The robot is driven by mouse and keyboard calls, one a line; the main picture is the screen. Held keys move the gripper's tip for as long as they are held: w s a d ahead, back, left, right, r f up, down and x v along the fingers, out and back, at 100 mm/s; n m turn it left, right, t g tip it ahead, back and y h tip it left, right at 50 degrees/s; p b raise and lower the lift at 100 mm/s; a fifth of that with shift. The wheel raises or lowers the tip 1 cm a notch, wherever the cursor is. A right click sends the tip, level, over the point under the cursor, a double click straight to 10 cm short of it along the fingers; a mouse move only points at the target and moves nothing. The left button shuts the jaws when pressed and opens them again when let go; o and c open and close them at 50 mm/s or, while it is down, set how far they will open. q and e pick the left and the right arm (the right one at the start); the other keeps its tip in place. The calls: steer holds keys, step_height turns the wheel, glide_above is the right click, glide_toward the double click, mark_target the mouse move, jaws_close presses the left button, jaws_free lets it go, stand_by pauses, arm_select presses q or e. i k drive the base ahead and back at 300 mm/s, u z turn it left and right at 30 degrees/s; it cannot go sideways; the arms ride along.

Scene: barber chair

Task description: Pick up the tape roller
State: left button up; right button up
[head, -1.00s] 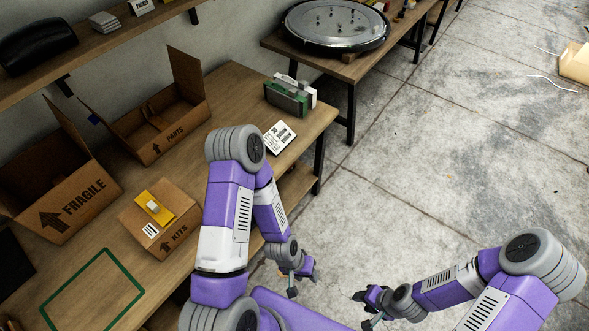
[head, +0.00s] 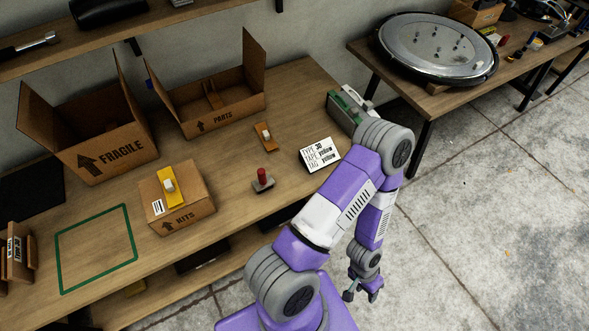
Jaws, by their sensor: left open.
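Which object is the tape roller is not certain. A small tool with an upright red handle on a grey base (head: 263,181) stands on the workbench. A brown-orange piece with a white part (head: 265,136) lies behind it. A yellow piece with a white knob-like part (head: 170,186) lies on top of the closed KITS box (head: 180,213). My left gripper (head: 362,291) is open and empty, hanging low over the floor in front of the bench, apart from all of these. My right gripper is out of view.
Open FRAGILE (head: 112,153) and PARTS (head: 222,116) boxes stand at the back of the bench. A printed card (head: 320,154) and a green-grey device (head: 345,109) are at its right. A green outline (head: 97,247) marks bare bench at left. A shelf (head: 150,32) overhangs.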

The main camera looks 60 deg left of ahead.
mark_target(265, 182)
steer(key=i, duration=0.85)
steer(key=u, duration=2.4)
